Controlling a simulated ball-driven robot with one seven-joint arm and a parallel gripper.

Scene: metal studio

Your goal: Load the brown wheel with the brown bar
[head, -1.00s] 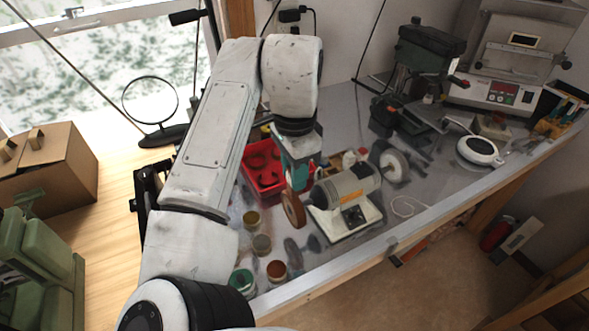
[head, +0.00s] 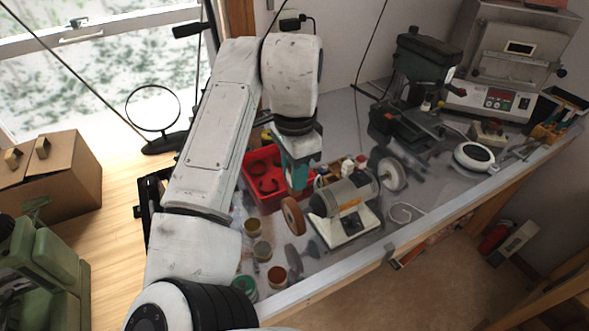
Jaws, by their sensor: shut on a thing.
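The brown wheel (head: 293,216) is on the left end of the grey bench grinder (head: 343,195), which stands on a pale base on the metal bench. A whiter wheel (head: 391,175) is on its right end. My gripper (head: 296,188), with teal parts, points down just above the brown wheel in the picture. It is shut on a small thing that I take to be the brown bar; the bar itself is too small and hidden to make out. I cannot tell whether it touches the wheel.
A red tray (head: 257,192) lies behind and left of my gripper. Several small tins, one a rust-coloured tin (head: 277,276), stand at the front left. A drill press (head: 421,68) and a white round device (head: 474,156) are farther right. A cable (head: 405,211) lies beside the grinder.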

